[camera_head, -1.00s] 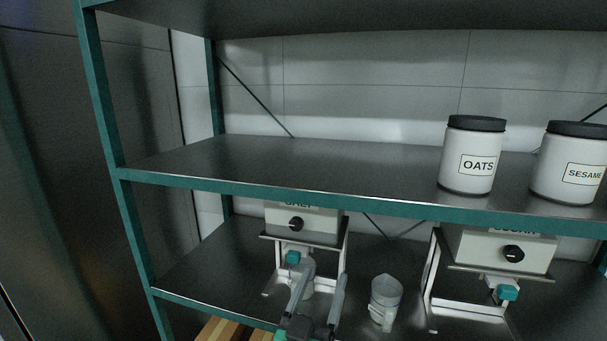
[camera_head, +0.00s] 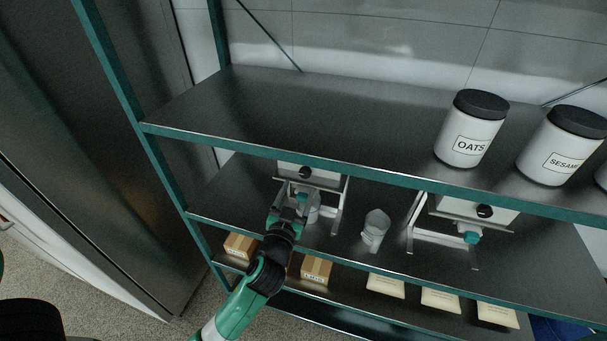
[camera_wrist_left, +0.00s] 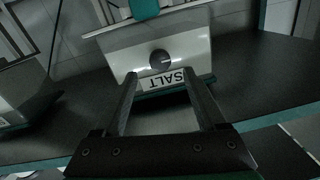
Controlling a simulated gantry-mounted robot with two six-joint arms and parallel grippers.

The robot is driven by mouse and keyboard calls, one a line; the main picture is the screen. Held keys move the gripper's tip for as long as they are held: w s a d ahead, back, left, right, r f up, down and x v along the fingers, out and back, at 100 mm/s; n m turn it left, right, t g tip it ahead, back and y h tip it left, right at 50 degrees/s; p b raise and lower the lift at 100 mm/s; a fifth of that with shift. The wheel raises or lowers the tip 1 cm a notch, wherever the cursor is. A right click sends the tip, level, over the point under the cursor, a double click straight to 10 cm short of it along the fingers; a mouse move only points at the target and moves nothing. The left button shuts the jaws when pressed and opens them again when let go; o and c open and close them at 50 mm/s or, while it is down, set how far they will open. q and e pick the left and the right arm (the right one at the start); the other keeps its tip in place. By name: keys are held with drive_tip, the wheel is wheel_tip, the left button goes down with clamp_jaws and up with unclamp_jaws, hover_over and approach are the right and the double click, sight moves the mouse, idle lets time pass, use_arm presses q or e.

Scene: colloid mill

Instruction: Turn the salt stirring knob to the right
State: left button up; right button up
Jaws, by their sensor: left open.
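The white salt dispenser (camera_head: 322,179) stands on the middle shelf, partly under the upper shelf edge. Its round black knob (camera_head: 305,171) is on the front face. In the left wrist view the SALT label is upside down, and the knob (camera_wrist_left: 161,59) shows between and beyond my fingertips. My left gripper (camera_head: 298,197) is in front of and below the knob in the head view. In the left wrist view the left gripper (camera_wrist_left: 160,78) has its fingers apart with nothing between them. Contact with the dispenser cannot be told. My right gripper is not in view.
A second dispenser (camera_head: 455,206) with a similar black knob is farther right. Jars of oats (camera_head: 470,130) and sesame (camera_head: 560,146) stand on the upper shelf. Boxes (camera_head: 316,270) lie on the lower shelf.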

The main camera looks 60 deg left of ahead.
sight(304, 175)
use_arm(q)
drive_tip(key=x, duration=0.6)
drive_tip(key=shift+w+a, duration=0.1)
drive_tip(key=shift+a, duration=0.05)
clamp_jaws()
